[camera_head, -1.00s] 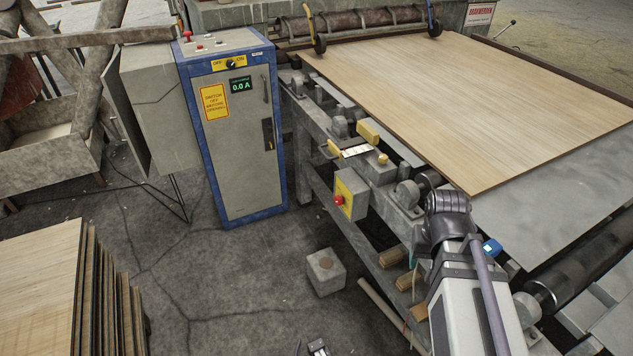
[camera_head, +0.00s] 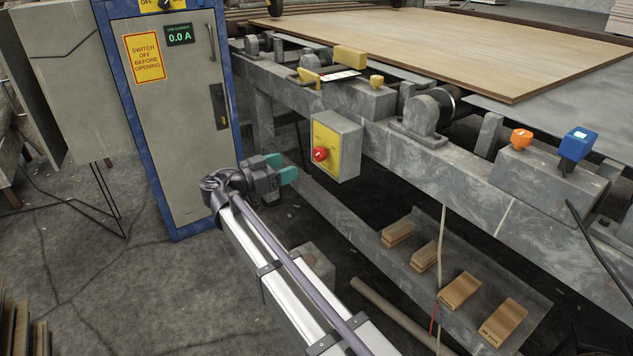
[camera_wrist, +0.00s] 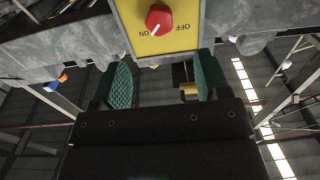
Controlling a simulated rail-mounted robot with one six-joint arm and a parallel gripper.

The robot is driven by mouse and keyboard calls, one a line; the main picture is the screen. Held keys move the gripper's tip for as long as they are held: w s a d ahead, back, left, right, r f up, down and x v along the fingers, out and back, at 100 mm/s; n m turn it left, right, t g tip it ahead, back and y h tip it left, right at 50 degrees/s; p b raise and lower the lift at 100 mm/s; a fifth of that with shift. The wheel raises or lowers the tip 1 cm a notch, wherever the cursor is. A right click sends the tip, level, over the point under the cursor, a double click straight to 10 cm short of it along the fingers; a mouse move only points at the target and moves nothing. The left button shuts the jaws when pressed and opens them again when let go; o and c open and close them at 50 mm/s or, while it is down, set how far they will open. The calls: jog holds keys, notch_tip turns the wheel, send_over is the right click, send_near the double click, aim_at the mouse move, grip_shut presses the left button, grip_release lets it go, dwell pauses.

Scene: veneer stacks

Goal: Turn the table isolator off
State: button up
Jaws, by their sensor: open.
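The table isolator is a red rotary knob (camera_head: 320,154) on a yellow plate of a grey box (camera_head: 347,143) fixed to the table's side. In the wrist view the red knob (camera_wrist: 158,18) is at the top, with ON and OFF lettering upside down. Its white pointer mark points toward ON. My gripper (camera_head: 283,168) is just left of and below the knob, apart from it. In the wrist view my gripper's teal pads (camera_wrist: 163,82) are spread with nothing between them, below the plate in the picture.
A blue-framed cabinet (camera_head: 170,110) with its own OFF/ON switch (camera_head: 166,4) and a 0.0 A display stands left. The table's grey frame (camera_head: 470,165) carries an orange knob (camera_head: 521,139) and a blue device (camera_head: 575,145). Wood bundles (camera_head: 460,290) lie on a low shelf.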

aim_at(316, 154)
jog(key=x, duration=1.1)
jog(key=shift+r, duration=0.25)
jog(key=shift+c, duration=0.2)
jog(key=c, duration=0.9)
